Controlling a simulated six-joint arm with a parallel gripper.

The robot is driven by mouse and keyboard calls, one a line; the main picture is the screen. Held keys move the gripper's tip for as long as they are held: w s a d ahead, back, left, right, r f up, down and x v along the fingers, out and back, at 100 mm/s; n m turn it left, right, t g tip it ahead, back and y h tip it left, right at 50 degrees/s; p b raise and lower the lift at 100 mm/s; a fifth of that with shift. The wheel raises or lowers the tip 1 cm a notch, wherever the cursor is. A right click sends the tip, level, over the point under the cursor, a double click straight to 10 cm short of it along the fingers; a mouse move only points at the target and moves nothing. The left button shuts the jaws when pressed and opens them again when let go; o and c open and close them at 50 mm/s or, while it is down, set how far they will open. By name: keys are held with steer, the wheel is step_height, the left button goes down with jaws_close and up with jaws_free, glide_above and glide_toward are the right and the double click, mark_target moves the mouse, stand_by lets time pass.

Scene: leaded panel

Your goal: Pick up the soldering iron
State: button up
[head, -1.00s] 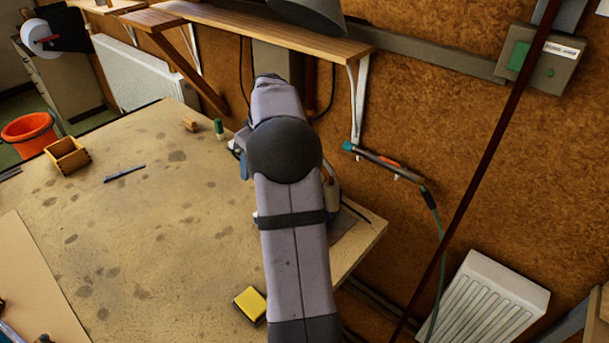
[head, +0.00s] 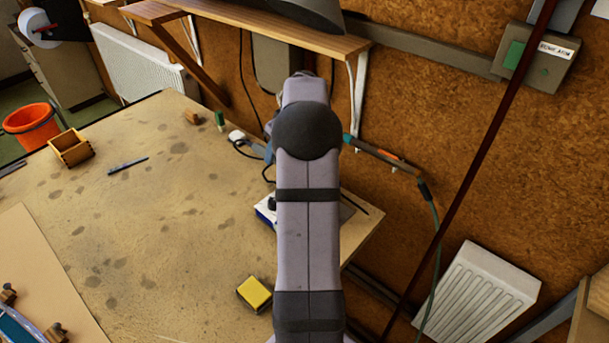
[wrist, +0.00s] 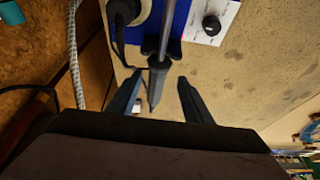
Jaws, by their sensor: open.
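In the wrist view, what looks like the soldering iron (wrist: 157,76) has a dark tapered handle and a grey metal shaft. The shaft runs up the picture over the blue-and-white soldering station (wrist: 207,22). My gripper (wrist: 160,78) is open, one finger either side of the handle in the picture. Gaps show on both sides; I cannot tell whether the handle is at finger depth. In the head view my arm hides the gripper and the iron. Part of the station (head: 265,211) shows left of my arm.
A black cord (wrist: 118,42) loops left of the iron. A teal-and-orange tool (head: 383,157) with a cable hangs against the cork wall. A yellow block (head: 254,292), a pen (head: 127,164) and a wooden box (head: 71,149) lie on the worktop, with clear room between them.

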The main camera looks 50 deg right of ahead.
mark_target(259, 149)
steer(key=shift+d+p+x, duration=0.2)
steer(key=shift+p+x, duration=1.05)
steer(key=shift+x, duration=1.1)
jaws_close()
